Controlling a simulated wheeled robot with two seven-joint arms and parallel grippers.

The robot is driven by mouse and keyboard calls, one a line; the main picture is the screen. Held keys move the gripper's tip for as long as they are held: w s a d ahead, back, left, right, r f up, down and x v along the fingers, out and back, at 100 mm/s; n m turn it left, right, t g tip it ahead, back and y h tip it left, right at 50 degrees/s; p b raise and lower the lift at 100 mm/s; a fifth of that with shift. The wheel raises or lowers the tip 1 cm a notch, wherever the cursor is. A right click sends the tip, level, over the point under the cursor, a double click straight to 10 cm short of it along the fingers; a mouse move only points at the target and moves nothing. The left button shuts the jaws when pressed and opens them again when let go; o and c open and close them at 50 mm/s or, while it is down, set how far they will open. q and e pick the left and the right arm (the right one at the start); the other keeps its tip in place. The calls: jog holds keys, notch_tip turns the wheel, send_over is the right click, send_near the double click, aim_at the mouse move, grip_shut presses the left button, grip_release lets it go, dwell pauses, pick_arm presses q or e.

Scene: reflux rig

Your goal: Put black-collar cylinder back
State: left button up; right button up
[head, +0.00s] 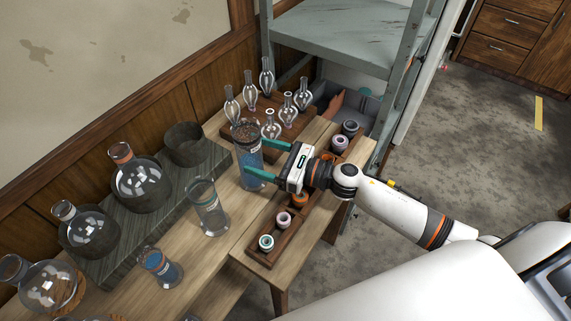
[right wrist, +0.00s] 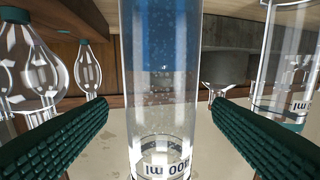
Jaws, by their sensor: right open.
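A tall clear cylinder with blue content (head: 250,157) stands on the wooden bench. My right gripper (head: 243,156) reaches in from the right, its green fingers open on either side of the cylinder. In the right wrist view, the cylinder (right wrist: 160,75) stands upright between the fingers, with gaps visible on both sides and volume markings low on its wall. I cannot tell its collar colour clearly. A wider clear cylinder (head: 208,210) stands nearer, and a short cylinder with blue content (head: 160,268) stands further left. My left gripper is not in view.
Several glass bulbs stand on a wooden block (head: 213,126) behind the cylinder. A long wooden rack (head: 264,258) with small ringed parts runs along the bench's right side, beneath my right arm. Round flasks (head: 140,186) and a dark bowl (head: 186,145) sit on a grey slab.

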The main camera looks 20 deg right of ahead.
jog(key=b+v, duration=0.1)
jog(key=v, duration=0.5)
jog(key=shift+s+d, duration=0.25)
jog(key=shift+r, duration=0.1)
